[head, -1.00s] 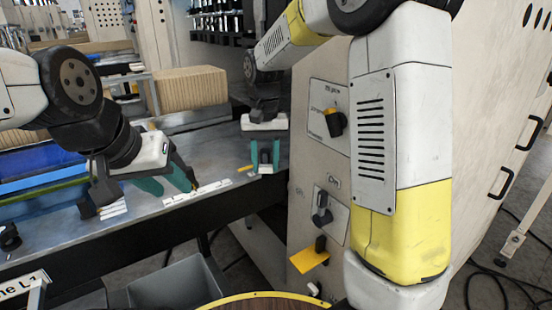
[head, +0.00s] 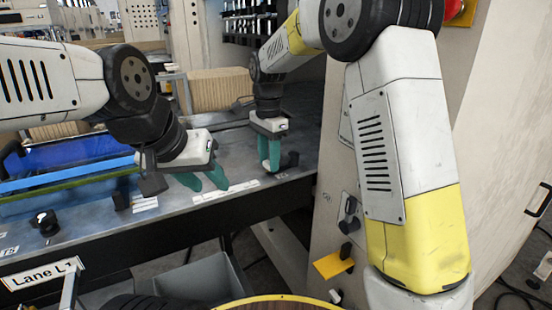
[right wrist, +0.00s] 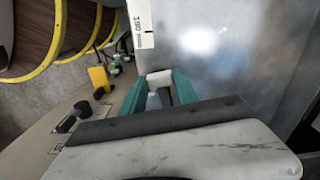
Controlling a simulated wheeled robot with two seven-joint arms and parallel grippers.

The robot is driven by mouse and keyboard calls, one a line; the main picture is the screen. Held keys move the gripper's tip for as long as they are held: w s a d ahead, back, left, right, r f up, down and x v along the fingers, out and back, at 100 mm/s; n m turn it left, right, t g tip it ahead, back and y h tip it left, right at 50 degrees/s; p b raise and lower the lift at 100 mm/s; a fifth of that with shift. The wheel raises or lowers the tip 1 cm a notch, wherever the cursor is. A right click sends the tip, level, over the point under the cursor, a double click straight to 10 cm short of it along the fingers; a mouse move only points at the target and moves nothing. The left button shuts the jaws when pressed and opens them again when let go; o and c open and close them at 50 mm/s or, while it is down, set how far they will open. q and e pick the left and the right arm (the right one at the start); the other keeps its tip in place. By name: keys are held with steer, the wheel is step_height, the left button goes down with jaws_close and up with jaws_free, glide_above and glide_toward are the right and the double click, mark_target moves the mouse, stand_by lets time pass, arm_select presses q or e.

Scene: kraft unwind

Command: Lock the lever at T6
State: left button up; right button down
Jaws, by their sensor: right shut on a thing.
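In the head view, my right gripper (head: 268,165) points down at the grey bench, near its right end by the cabinet. Its teal fingers are shut on a small pale piece (head: 264,164). In the right wrist view, this whitish rounded piece (right wrist: 160,80) shows between the fingers (right wrist: 158,88). I cannot tell for certain whether it is the lever, and no T6 mark is readable. My left gripper (head: 205,184) is over the bench's front part, fingers apart and empty, left of a white label strip (head: 226,191).
The cabinet face at right carries a dark rotary switch (head: 348,208) and a yellow flap (head: 334,263). A small black part (head: 290,160) stands right of my right gripper. A grey bin (head: 205,280) is below.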

steer(key=shift+w+a+m, duration=0.45)
steer(key=shift+w+m, duration=0.15)
steer(key=shift+m, duration=0.3)
steer(key=shift+r, duration=0.1)
steer(key=c, duration=0.9)
jaws_free()
step_height(320, 180, up, 8)
steer(key=shift+f, duration=0.15)
